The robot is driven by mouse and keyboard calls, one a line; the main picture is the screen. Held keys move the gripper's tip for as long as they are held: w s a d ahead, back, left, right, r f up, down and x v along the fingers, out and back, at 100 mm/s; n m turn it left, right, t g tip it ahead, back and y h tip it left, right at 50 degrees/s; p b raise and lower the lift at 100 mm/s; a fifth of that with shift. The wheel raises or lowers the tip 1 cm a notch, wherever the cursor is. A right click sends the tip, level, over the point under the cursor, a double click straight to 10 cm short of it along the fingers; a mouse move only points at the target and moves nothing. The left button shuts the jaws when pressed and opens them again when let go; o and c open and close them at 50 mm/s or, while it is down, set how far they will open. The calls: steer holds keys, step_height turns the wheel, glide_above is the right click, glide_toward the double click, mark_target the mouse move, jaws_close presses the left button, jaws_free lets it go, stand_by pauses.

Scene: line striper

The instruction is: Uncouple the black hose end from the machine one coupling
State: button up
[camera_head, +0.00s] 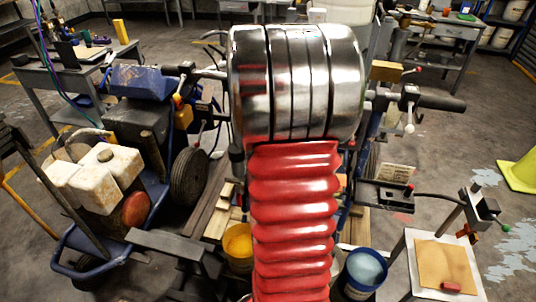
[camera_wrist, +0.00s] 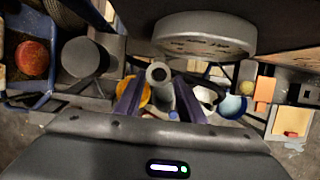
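In the wrist view, the two dark fingers of my gripper (camera_wrist: 159,97) stand apart. A grey round end with a dark hole (camera_wrist: 158,72) shows between them; I cannot tell whether it is the hose end or a coupling, or whether a finger touches it. In the head view, my silver and red arm hides my gripper and the middle of the machine. A blue-framed machine with a stained white tank (camera_head: 104,172) stands at the left. At the right, a black block (camera_head: 385,195) has a thin dark hose running to a small stand. No black hose end is clearly identifiable.
A yellow bucket (camera_head: 239,241) and a blue bucket (camera_head: 364,270) stand low around my arm. A small table (camera_head: 405,262) with a tan board and red piece is at the lower right. A black handle (camera_head: 440,101) juts out right.

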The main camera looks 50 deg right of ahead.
steer(key=shift+x, duration=1.1)
steer(key=shift+c, duration=0.5)
steer(key=shift+r, duration=0.1)
jaws_close()
